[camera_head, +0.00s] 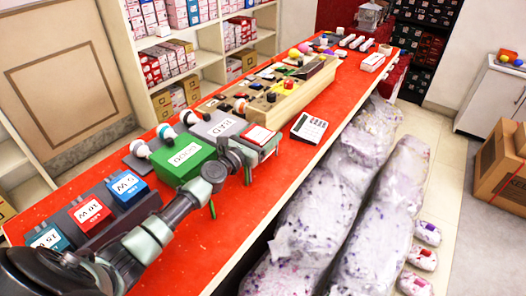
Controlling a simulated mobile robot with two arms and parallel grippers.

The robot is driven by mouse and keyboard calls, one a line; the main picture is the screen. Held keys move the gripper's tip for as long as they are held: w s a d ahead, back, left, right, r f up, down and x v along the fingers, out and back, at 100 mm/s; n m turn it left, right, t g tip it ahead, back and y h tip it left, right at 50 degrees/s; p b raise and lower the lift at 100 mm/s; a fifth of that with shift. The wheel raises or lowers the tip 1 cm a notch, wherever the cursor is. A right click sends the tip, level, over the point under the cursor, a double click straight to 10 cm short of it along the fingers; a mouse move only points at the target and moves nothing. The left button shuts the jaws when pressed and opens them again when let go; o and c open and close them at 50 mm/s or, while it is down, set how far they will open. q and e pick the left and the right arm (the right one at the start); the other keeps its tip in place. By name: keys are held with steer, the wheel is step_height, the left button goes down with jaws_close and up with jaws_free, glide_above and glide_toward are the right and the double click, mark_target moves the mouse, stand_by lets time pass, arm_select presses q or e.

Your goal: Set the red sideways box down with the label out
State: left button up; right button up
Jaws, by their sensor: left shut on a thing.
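A red box (258,135) with a white label on its upturned face is at the end of my left arm, above the red counter (285,165). My left gripper (246,160) is shut on it at its near side. Whether the box touches the counter is hard to tell. Another red box (91,213) with a white label leans in a dark holder (100,237), between a blue box (127,188) and a teal box (50,240). My right gripper is not in view.
A calculator (309,127) lies to the right. A wooden tray (292,97) is beyond. Wrapped bundles (345,190) stand beside the counter's right edge.

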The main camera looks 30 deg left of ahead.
arm_select(q)
step_height(320, 180, down, 4)
steer(key=b, duration=0.3)
steer(key=shift+f+b, duration=0.15)
steer(key=shift+b, duration=0.25)
steer(key=o, duration=1)
steer(key=shift+f, duration=0.1)
steer(key=o, duration=0.5)
steer(key=shift+c, duration=0.2)
steer(key=shift+r, duration=0.2)
